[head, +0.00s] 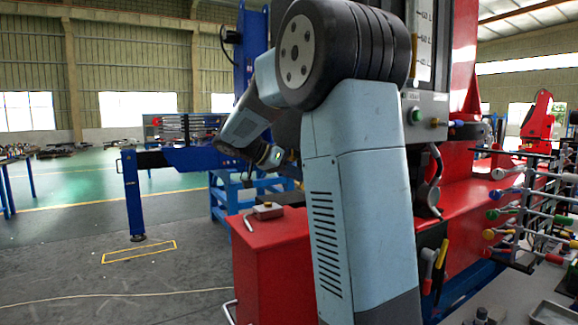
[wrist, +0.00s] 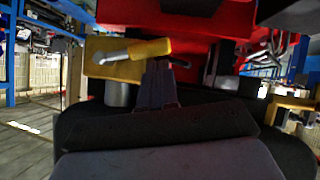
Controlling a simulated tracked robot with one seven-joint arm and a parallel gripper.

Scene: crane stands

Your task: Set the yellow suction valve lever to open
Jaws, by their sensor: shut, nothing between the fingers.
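In the wrist view a yellow lever (wrist: 148,49) lies nearly level, its grey metal shank at the left, in front of a yellow block (wrist: 98,66). My gripper (wrist: 160,68) is shut and empty, with its fingertips just below the lever's grip in the picture. I cannot tell whether they touch it. In the head view my arm covers much of the middle, and I cannot make out the fingertips. A yellow handle (head: 441,254) beside a red one (head: 428,268) shows at the lower right there; I cannot tell whether it is the same lever.
A red box (head: 272,265) with a small device on top stands left of my arm. A rack of coloured-tipped levers (head: 525,205) stands at the right. A blue post (head: 132,195) stands at the left. The floor at the lower left is open.

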